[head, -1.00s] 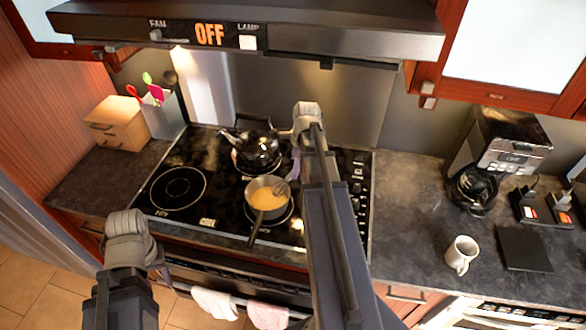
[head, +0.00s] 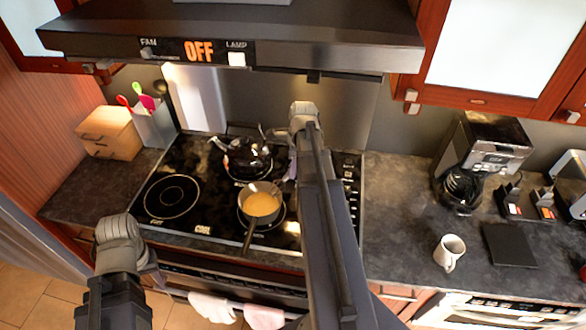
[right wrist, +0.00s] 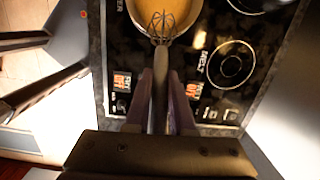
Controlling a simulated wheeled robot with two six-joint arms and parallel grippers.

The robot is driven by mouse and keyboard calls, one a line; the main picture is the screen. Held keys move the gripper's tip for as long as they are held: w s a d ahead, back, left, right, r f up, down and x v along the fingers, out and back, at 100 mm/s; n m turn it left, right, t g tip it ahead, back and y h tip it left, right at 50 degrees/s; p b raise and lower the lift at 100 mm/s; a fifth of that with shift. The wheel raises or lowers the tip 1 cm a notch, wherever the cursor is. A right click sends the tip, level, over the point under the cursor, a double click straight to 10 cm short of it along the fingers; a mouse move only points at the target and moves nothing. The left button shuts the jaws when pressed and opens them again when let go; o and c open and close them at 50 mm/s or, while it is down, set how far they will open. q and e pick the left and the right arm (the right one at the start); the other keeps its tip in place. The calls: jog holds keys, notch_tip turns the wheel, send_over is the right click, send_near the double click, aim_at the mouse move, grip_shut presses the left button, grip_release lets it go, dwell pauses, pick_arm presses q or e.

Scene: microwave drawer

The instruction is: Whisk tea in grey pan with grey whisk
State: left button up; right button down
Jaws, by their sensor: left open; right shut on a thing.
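The grey pan (head: 246,224) sits on a front burner of the black stovetop, its handle toward the front edge. It holds orange tea (head: 262,204), also visible at the top of the right wrist view (right wrist: 178,10). My right gripper (head: 292,166) is shut on the grey whisk. In the right wrist view the whisk (right wrist: 161,75) runs between the gripper's two fingers (right wrist: 160,88), and its wire head overlaps the pan's rim and tea. I cannot tell how deep it reaches. My left gripper (head: 154,262) is open and empty, low at the left, with its fingers mostly hidden.
A black kettle (head: 247,157) stands behind the pan. A range hood (head: 235,35) hangs above. A wooden box (head: 108,133) and a utensil holder (head: 153,125) are at the left. A white mug (head: 449,252), black square (head: 509,246) and coffee maker (head: 482,160) are on the right counter.

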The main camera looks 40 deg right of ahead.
dwell(0.3)
notch_tip(320, 180, up, 4)
jog(key=p, duration=0.4)
jog(key=shift+r, duration=0.1)
dwell(0.5)
